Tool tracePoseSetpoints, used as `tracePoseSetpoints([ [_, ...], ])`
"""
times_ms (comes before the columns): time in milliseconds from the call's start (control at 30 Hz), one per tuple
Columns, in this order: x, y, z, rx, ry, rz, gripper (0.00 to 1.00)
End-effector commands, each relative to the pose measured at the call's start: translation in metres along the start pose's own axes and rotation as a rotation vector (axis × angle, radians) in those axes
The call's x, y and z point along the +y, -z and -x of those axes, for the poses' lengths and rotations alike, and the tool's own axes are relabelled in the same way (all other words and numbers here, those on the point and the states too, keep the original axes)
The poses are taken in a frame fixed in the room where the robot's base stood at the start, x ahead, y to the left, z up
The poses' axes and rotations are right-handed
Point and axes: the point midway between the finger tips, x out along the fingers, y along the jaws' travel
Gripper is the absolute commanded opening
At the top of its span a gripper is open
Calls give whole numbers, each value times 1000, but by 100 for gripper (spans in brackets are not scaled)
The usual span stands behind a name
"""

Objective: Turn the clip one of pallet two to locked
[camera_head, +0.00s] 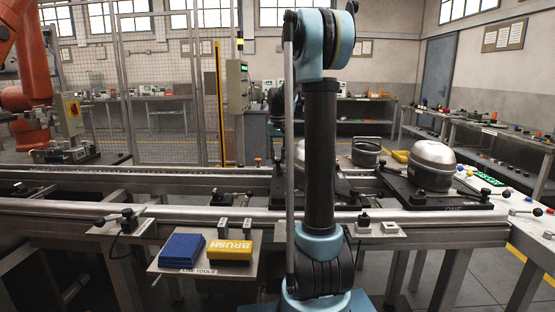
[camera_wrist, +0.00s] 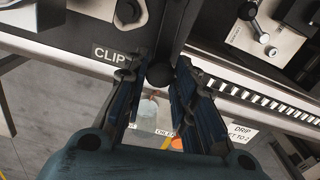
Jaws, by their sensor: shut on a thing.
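In the wrist view, my gripper (camera_wrist: 160,100) has its two ribbed fingers closed in on a dark round knob (camera_wrist: 160,75), apparently the clip's handle. A label reading CLIP (camera_wrist: 110,54) lies on the dark pallet edge (camera_wrist: 60,45) just left of the fingers; the rest of its text is hidden by a finger. In the head view, my upright arm hides the gripper and the clip. I cannot tell the pallet's number or the clip's lock state.
A metal compressor (camera_head: 432,167) stands on a dark pallet marked ONE (camera_head: 465,209) to the right. The conveyor rail (camera_head: 180,212) crosses the front. A small lever (camera_wrist: 262,38) sits nearby.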

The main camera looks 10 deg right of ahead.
Motion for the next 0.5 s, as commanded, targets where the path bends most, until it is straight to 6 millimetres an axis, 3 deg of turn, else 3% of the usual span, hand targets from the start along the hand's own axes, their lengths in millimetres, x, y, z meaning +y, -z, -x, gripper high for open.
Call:
tracePoseSetpoints([
  [500,0,0,0,-1,-1,431,0],
])
